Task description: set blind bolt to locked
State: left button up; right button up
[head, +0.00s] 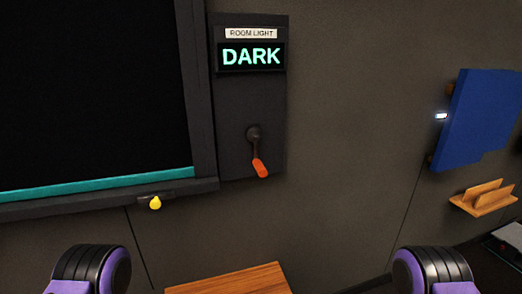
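The blind bolt is a small dark bar with a yellow knob (155,202), set on the lower frame of the dark blind panel (95,90). The knob hangs downward near the right end of the frame. The picture does not show clearly whether the bolt is locked. A teal bar (100,184) runs along the blind's bottom edge, just above the frame. Only purple and black parts of my arms show at the bottom left and bottom right; neither gripper is in view.
A lever with an orange handle (260,167) hangs down on a panel under a display (250,56) reading DARK. A wooden surface (228,280) lies below. A blue panel (475,120) and a wooden holder (484,198) are at right. The wall between is clear.

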aim_at(154, 200)
jog(key=k, duration=0.45)
jog(key=z, duration=1.95)
jog(key=k, duration=0.9)
jog(key=u, duration=1.55)
